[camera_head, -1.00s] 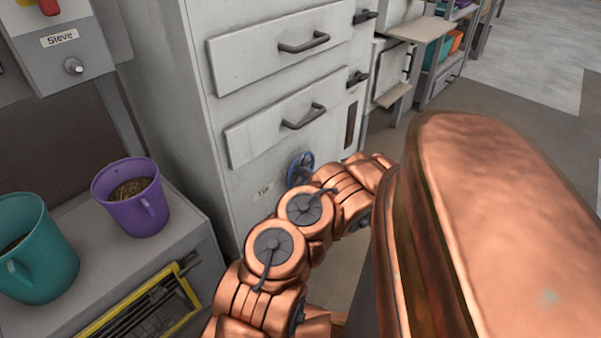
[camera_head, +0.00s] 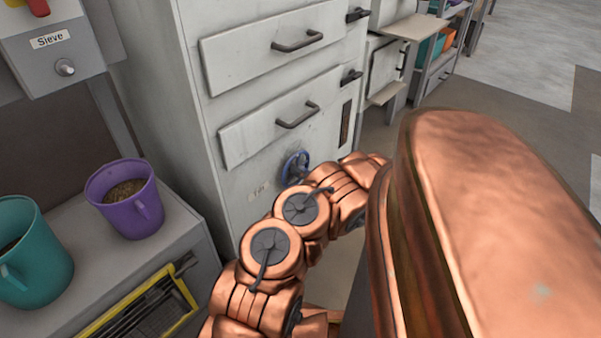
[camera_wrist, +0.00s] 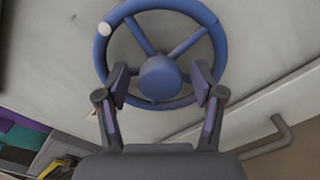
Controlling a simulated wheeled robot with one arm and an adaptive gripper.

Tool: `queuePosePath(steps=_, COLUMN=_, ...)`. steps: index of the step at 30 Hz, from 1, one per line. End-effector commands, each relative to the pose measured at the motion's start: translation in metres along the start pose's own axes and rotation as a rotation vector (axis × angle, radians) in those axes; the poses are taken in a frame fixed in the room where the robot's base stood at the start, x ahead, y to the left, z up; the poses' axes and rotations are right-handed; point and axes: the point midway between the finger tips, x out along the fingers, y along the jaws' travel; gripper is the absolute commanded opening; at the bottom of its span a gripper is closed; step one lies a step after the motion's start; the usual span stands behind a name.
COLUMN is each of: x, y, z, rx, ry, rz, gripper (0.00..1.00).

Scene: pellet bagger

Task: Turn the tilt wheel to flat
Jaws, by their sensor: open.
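The tilt wheel is a blue spoked handwheel (camera_head: 295,167) low on the front of the grey cabinet, partly hidden by my arm in the head view. In the wrist view the wheel (camera_wrist: 160,78) fills the upper middle, with a round hub and a pale knob on its upper left rim. My gripper (camera_wrist: 160,82) is open, its two fingers spread to either side of the hub, over the lower part of the wheel. I cannot tell whether the fingers touch the wheel. In the head view my gripper is hidden behind my arm.
The cabinet has drawers with dark handles (camera_head: 298,40) above the wheel. At left, a purple mug (camera_head: 126,200) and a teal mug (camera_head: 38,255) stand on a grey bench. A Sieve control box (camera_head: 55,45) hangs above. Open floor lies to the right.

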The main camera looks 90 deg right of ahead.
Motion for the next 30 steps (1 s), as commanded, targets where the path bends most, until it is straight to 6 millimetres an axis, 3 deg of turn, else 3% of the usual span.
queuePosePath(steps=12, x=-0.059, y=-0.001, z=0.001, rx=0.000, ry=-0.002, rz=-0.005, gripper=0.68)
queuePosePath(steps=30, x=-0.067, y=0.000, z=0.000, rx=0.000, ry=0.000, rz=-0.002, gripper=0.68)
